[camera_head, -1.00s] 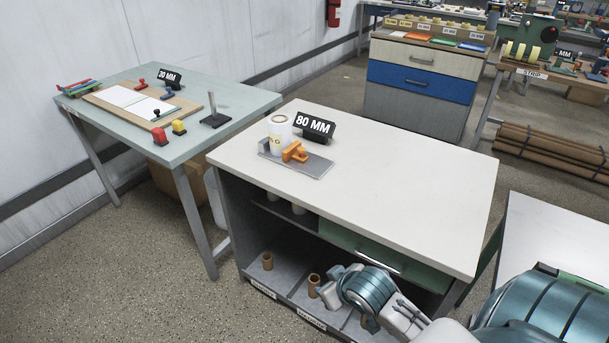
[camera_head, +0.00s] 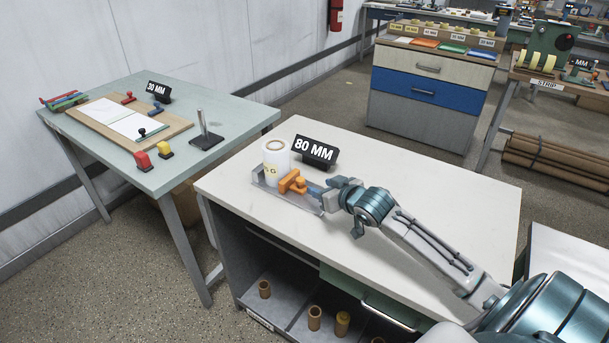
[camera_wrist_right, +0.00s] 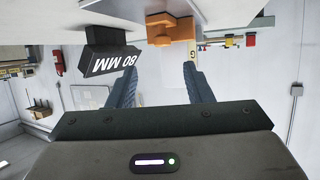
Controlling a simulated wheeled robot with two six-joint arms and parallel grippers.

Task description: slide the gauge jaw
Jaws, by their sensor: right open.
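The orange gauge jaw (camera_head: 292,183) sits on the grey gauge plate (camera_head: 264,184) on the white-topped bench. A white roll (camera_head: 276,163) stands upright beside the jaw, on its left; I cannot tell whether they touch. My right gripper (camera_head: 318,191) is low over the plate, just right of the jaw, pointing at it. In the right wrist view the picture is upside down; the two fingers (camera_wrist_right: 161,75) are apart with nothing between them, and the orange jaw (camera_wrist_right: 172,30) lies ahead of their tips. My left gripper is not in view.
A black "80 MM" sign (camera_head: 316,152) stands behind the plate, close to my right gripper. The bench top (camera_head: 430,195) is clear on the right. A second table (camera_head: 90,103) with a "30 MM" sign stands at left. Brown cores (camera_head: 315,317) stand on the lower shelf.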

